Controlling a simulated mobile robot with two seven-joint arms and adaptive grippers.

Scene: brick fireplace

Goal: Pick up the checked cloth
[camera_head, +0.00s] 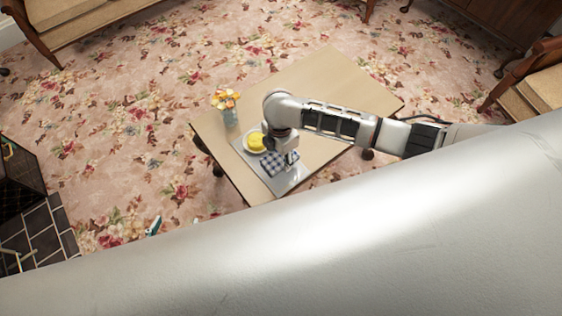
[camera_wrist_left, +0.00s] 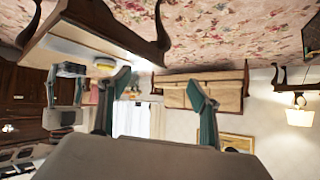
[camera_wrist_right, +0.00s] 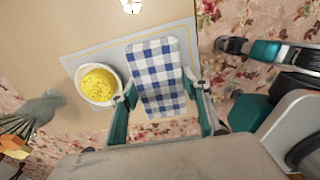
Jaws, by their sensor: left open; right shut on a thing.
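The blue-and-white checked cloth (camera_head: 271,164) lies folded at the tray end of the low table. It shows clearly in the right wrist view (camera_wrist_right: 156,62). My right gripper (camera_wrist_right: 160,86) has a finger on each side of the cloth and is shut on it; whether the cloth is clear of the tray I cannot tell. In the head view, the right gripper (camera_head: 288,160) is over the tray. My left gripper (camera_wrist_left: 158,78) is open and empty, away from the cloth.
The cloth is over a grey tray (camera_head: 289,184) on the wooden table (camera_head: 330,80). A bowl with yellow food (camera_wrist_right: 99,84) stands close beside the cloth. A vase of orange flowers (camera_head: 226,104) stands near the table's left edge. Flowered carpet surrounds the table; a dark fireplace screen (camera_head: 20,170) is at left.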

